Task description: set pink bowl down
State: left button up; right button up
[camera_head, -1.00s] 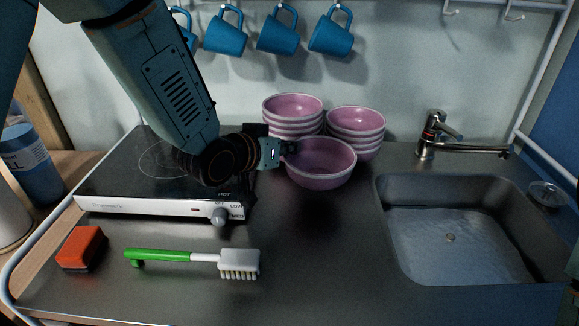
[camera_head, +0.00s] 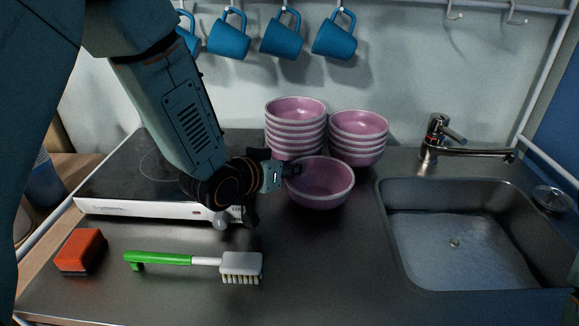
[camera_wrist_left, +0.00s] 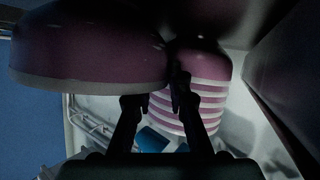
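The pink bowl (camera_head: 322,190) is upright in front of two stacks of like bowls in the head view. My left gripper (camera_head: 294,170) is at its left rim, with the fingers close together across the bowl's edge. In the left wrist view the bowl (camera_wrist_left: 90,50) fills the upper left, and the fingers (camera_wrist_left: 160,98) stand at its edge with a narrow gap showing between them. I see the gripper as shut on the bowl's wall. Whether the bowl's base touches the counter I cannot tell. My right gripper is not in view.
A taller bowl stack (camera_head: 296,128) and a shorter one (camera_head: 358,140) stand close behind. A hot plate (camera_head: 120,207) is at left, a sink (camera_head: 390,235) at right. A green-handled brush (camera_head: 160,259) and an orange sponge (camera_head: 80,250) lie in front. Counter right of the brush is clear.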

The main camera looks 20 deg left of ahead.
pick_arm(q)
jog(key=shift+o, duration=0.7)
